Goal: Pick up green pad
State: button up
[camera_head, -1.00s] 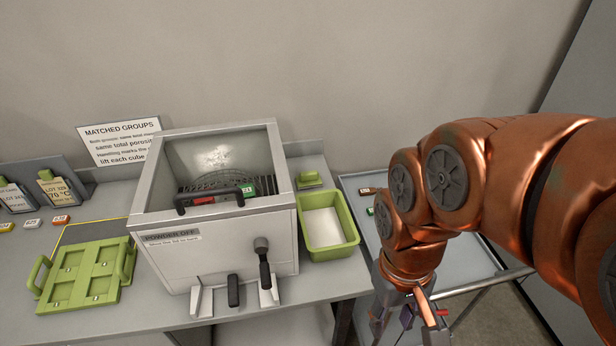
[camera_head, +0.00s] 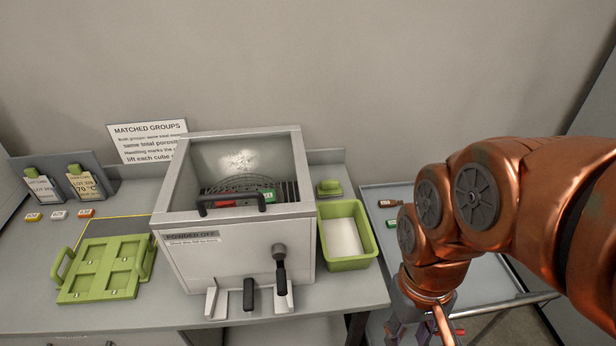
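A small green pad (camera_head: 329,187) lies on the bench just behind the green bin, to the right of the grey box. It looks like a low block with a narrower raised top. My gripper (camera_head: 424,334) hangs at the bottom edge of the picture, over the side of the right-hand table, well to the right of and nearer than the pad. Its fingertips are cut off by the frame, so I cannot tell whether it is open or shut. I see nothing held in the part that shows.
The open green bin (camera_head: 347,264) stands directly in front of the pad. The grey box (camera_head: 240,262) with a black handle is on its left. A green tray (camera_head: 108,268) lies farther left. The right-hand table (camera_head: 482,273) holds small red and green tagged pieces.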

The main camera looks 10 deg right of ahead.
aim_at(326, 189)
jog(key=u, duration=1.8)
jog(key=k, duration=0.8)
jog(key=z, duration=0.45)
